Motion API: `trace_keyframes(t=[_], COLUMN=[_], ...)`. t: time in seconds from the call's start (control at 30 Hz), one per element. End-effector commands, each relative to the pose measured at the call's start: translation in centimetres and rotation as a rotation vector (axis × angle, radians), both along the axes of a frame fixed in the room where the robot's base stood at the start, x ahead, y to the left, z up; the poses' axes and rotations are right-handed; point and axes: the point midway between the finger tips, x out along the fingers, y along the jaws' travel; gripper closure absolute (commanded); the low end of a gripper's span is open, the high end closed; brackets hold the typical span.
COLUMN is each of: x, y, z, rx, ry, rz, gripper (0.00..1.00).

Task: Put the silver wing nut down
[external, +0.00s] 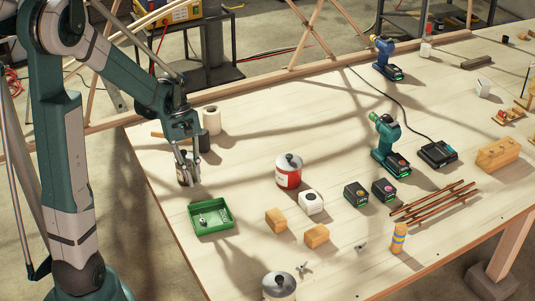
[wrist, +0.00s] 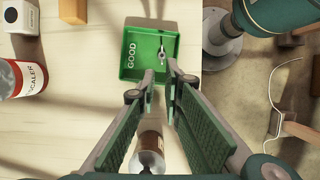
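A small silver piece, which looks like the silver wing nut (external: 203,219), lies in the shallow green tray (external: 212,231) at the front left of the table. In the wrist view the silver piece (wrist: 161,55) shows on the floor of the tray (wrist: 130,68), beside the white word GOOD. My gripper (external: 189,182) hangs above the table, behind and a little left of the tray. In the wrist view its fingertips (wrist: 161,72) stand apart with a narrow gap and nothing visible between them. The fingers point down toward the tray.
A brown can (wrist: 151,145) stands close under my fingers. A red and white can (external: 288,172), wooden blocks (external: 276,220) and a white box (external: 311,202) stand right of the tray. Two more small silver pieces (external: 303,267) (external: 360,246) lie near the front edge.

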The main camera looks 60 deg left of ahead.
Motion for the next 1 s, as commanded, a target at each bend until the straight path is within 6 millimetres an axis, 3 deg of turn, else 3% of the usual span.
trace_keyframes(t=[0.53,1.0], x=[2.6,3.0], y=[-8.3,-16.1], z=[5.3,9.5], rx=[0.174,0.345], ry=[-0.156,-0.318], rz=[-0.302,-0.613], gripper=[0.9,0.9])
